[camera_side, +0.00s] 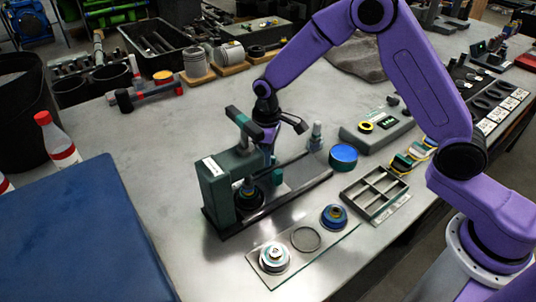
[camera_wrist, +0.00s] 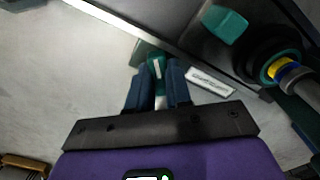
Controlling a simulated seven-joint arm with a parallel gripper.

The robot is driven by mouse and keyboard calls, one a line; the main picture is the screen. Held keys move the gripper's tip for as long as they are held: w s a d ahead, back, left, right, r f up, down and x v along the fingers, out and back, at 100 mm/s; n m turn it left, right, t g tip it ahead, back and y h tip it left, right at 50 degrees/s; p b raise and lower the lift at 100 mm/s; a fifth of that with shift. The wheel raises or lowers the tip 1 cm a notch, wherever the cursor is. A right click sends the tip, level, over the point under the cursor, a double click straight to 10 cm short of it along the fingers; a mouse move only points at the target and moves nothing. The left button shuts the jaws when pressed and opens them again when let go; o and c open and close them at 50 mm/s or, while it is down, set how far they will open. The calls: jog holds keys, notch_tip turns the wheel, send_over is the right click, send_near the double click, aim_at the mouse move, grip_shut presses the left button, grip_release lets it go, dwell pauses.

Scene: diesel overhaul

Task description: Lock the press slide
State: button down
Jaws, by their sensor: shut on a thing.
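The dark green press (camera_side: 217,190) stands on a black base at the middle of the bench, with a white label on its top. A stack of round parts (camera_side: 248,192) sits on its slide, and in the wrist view the stack shows as dark, teal, yellow and blue rings (camera_wrist: 277,66). My gripper (camera_side: 268,150) is beside the press, partly hidden behind it. In the wrist view my gripper (camera_wrist: 158,88) has its blue fingers shut on a small teal handle (camera_wrist: 155,65) with a pale stripe, next to the press base. The handle's lower end is hidden.
A plate (camera_side: 305,255) with round parts lies in front of the press. A divided tray (camera_side: 374,193), a blue-topped cylinder (camera_side: 343,157) and a grey box with a display (camera_side: 378,128) are to the right.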

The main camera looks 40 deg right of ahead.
jog(key=m, duration=0.3)
jog(key=shift+m, duration=0.7)
jog(key=m, duration=0.3)
jog(key=c, duration=1)
grip_release()
jog(key=shift+c, duration=0.2)
jog(key=shift+r, duration=0.1)
